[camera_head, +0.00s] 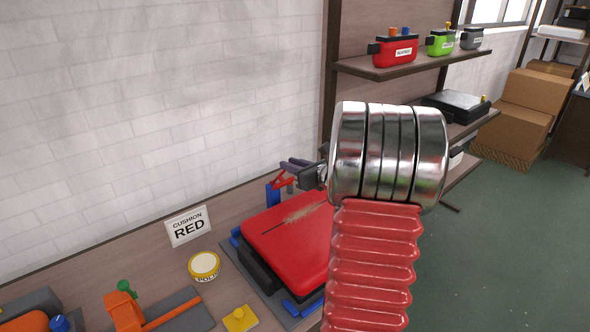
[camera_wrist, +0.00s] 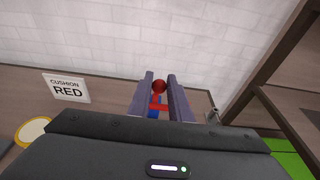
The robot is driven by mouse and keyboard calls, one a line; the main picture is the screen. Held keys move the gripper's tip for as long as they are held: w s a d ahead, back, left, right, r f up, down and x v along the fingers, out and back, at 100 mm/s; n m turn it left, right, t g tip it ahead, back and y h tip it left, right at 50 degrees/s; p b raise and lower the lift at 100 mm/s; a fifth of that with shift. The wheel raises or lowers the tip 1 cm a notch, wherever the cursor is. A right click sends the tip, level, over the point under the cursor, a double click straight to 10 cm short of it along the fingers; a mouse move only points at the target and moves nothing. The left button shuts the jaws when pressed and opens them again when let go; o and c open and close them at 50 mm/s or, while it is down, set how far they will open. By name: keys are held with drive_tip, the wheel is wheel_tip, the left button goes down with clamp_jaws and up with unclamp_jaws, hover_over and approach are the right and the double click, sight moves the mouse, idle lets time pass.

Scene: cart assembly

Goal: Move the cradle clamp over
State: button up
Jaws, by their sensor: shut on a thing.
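The cradle clamp has a blue post (camera_head: 272,193) and a red lever (camera_head: 283,182). It stands at the back edge of the cradle (camera_head: 262,272), behind the red cushion (camera_head: 290,238). In the wrist view, the clamp's red ball knob (camera_wrist: 159,87) sits between the two purple fingers of my gripper (camera_wrist: 161,80), with red and blue clamp parts below it. My gripper (camera_head: 291,165) also shows in the head view at the clamp's top, shut on the knob. My arm hides the cradle's right side.
An orange tool (camera_head: 124,310) lies farther left. A brick wall (camera_head: 160,110) is close behind. Shelves (camera_head: 400,68) with small cases stand right.

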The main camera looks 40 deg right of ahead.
drive_tip(key=shift+w+d+r, duration=0.1)
drive_tip(key=shift+w+r, duration=0.35)
drive_tip(key=shift+r, duration=0.05)
drive_tip(key=shift+w, duration=0.1)
drive_tip(key=shift+w+r, duration=0.15)
drive_tip(key=shift+w+d+r, duration=0.1)
drive_tip(key=shift+w+r, duration=0.3)
drive_tip(key=shift+w, duration=0.45)
drive_tip(key=shift+w+d+r, duration=0.1)
drive_tip(key=shift+w+r, duration=0.3)
drive_tip(key=shift+w, duration=0.45)
drive_tip(key=o, duration=0.9)
drive_tip(key=shift+s, duration=0.1)
